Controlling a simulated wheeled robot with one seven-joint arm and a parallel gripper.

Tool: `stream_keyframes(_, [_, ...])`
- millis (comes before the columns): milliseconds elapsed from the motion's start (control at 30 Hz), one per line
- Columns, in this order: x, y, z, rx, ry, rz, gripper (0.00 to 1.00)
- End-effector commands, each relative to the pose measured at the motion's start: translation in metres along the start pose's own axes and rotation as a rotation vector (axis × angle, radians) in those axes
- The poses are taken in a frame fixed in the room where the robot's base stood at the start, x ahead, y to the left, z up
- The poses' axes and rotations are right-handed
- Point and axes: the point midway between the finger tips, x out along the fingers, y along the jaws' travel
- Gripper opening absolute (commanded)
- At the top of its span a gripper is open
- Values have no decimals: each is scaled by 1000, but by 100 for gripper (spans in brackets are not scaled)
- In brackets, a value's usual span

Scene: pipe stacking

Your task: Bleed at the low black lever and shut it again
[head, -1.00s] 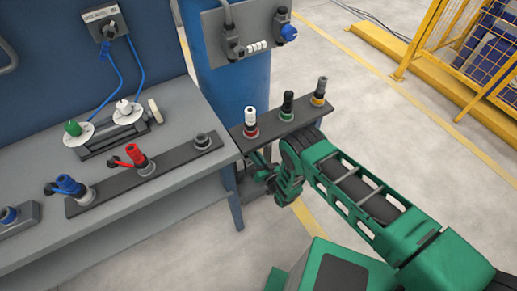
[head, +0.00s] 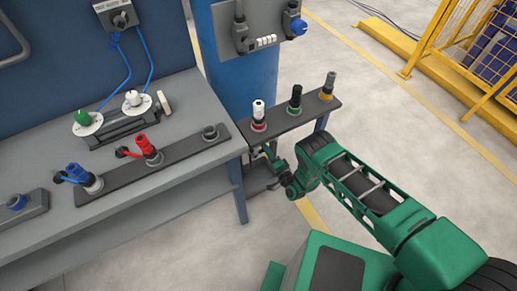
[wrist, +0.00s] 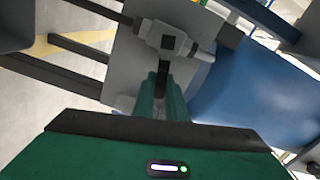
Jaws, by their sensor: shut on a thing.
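In the wrist view, the two green fingers of my gripper (wrist: 163,88) are closed around a dark lever (wrist: 162,72), which shows as a narrow black strip between them. The lever runs up to a grey valve body (wrist: 168,38) with a square centre and side stubs, in front of a grey plate (wrist: 125,60). In the head view, my gripper (head: 269,154) is low, under the front edge of the small dark shelf (head: 276,122) beside the bench. The lever and valve are mostly hidden there by the shelf and my arm.
White, black and yellow-banded couplings stand on the small shelf, above my gripper. A blue column (head: 245,75) rises behind it. The grey bench (head: 110,225) with red and blue couplings is left. Open floor lies right, before a yellow fence (head: 450,60).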

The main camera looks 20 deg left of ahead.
Motion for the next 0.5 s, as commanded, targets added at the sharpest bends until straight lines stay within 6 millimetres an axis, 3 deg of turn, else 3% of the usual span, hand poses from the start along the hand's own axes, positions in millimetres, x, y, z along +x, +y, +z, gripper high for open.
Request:
stream_keyframes(100, [-4,10,-11,74,12,4,0])
stream_keyframes(500, [-5,20,-14,237,19,4,0])
